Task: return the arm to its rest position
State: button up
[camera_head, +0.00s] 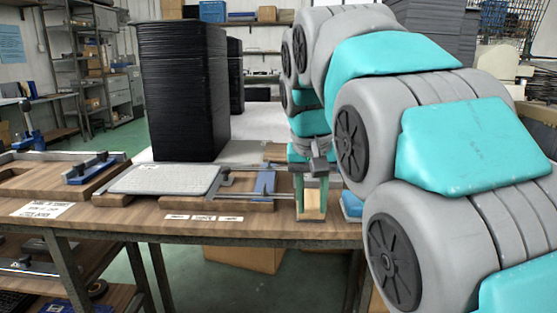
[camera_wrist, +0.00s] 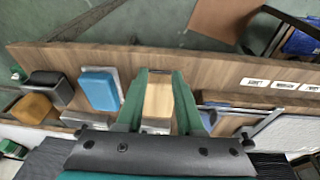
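My gripper (camera_head: 311,212) points down over the front part of the wooden workbench (camera_head: 150,225), right of the picture's middle in the head view. In the wrist view its two green fingers (camera_wrist: 159,75) stand apart. A light wooden block (camera_wrist: 158,98) shows between them, and in the head view it (camera_head: 312,203) also lies between the fingers, low near the bench. Whether the fingers touch its sides is hard to see. My arm reaches in from the right and bends down to the gripper.
A blue block (camera_wrist: 98,88) and a yellow block (camera_wrist: 33,108) sit beside the gripper. A grey panel (camera_head: 165,179) lies on a wooden fixture to the left. A tall black stack (camera_head: 184,90) stands behind it. The floor before the bench is partly clear.

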jog(key=s+d+f+g, duration=0.1)
jog(key=s+d+f, duration=0.2)
jog(key=s+f, duration=0.5)
jog(key=s+d+f+g, duration=0.1)
jog(key=s+d+f, duration=0.1)
jog(key=s+f, duration=0.6)
jog(key=s+d+f+g, duration=0.2)
jog(key=s+f, duration=0.6)
jog(key=s, duration=0.6)
jog(key=shift+s+d+n+y, duration=0.4)
jog(key=shift+d, duration=0.45)
